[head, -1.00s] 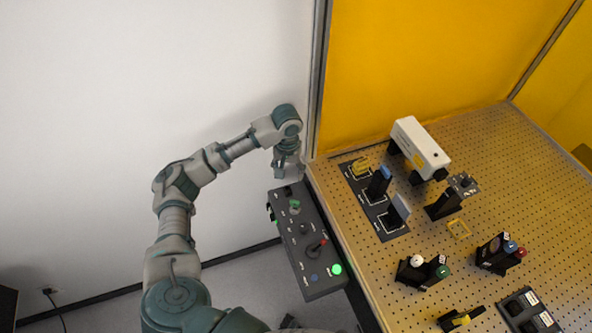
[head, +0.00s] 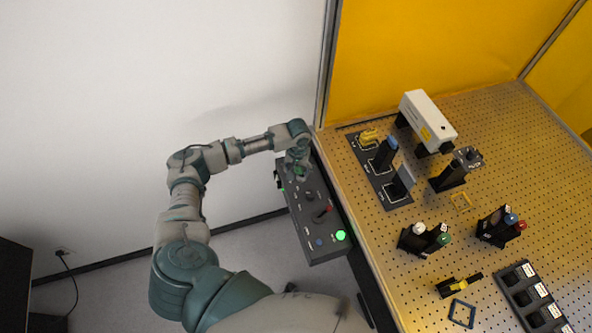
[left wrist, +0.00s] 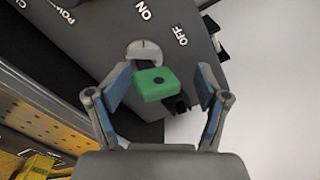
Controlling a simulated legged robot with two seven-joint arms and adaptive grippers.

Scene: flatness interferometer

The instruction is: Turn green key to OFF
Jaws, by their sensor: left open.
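The black control box (head: 322,232) stands beside the table's left edge, with its sloped panel facing up. Its green key (left wrist: 155,84) sits in front of a pale dial with a red mark in the left wrist view. The labels ON and OFF stand near that dial; I cannot tell surely which one the key points to. My left gripper (left wrist: 163,82) is open, with one blue-padded finger on each side of the key and gaps between. In the head view my left gripper (head: 298,168) is over the box's far end and hides most of the key. My right gripper is not in view.
The perforated table (head: 400,285) with several mounts lies right. A white wall (head: 150,70) is at left.

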